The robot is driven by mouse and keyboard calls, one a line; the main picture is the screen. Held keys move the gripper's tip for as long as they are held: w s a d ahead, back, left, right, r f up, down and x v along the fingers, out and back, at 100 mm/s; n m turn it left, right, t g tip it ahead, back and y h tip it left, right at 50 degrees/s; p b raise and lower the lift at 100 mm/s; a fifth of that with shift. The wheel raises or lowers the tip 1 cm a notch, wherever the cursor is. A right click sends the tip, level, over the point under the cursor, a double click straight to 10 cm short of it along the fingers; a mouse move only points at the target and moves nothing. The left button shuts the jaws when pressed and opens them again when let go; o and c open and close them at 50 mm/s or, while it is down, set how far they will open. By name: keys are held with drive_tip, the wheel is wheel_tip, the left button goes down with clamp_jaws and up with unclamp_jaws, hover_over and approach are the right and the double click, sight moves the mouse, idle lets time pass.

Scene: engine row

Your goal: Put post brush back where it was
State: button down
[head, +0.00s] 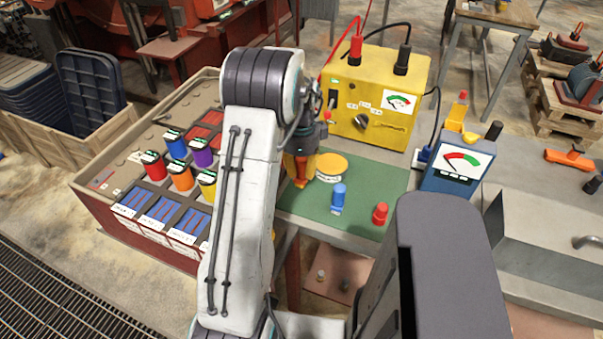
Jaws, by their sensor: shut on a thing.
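My gripper (307,138) is partly hidden behind my arm, over the left part of the green mat (300,204). It is shut on an orange thing, which I take to be the post brush (301,170). The brush points down, left of a round yellow-orange thing (331,164). Its upper part is hidden in the jaws, and I cannot tell whether its lower end touches the mat. A blue cylinder-shaped thing (338,198) and a small red one (380,214) stand on the mat to the right.
A yellow box with a dial (376,93) stands behind the mat. A blue meter (456,166) is to its right. A large battery (150,205) with coloured caps is at left. Part of the mat between the blue and red things is clear.

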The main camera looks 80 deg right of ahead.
sight(302, 179)
drive_tip(key=shift+f+p, duration=0.9)
drive_tip(key=shift+p, duration=0.45)
drive_tip(key=shift+d+f, duration=0.1)
drive_tip(key=shift+f, duration=1.15)
drive_tip(key=shift+f, duration=0.1)
drive_tip(key=c, duration=1.1)
unclamp_jaws()
drive_tip(key=shift+o, duration=0.2)
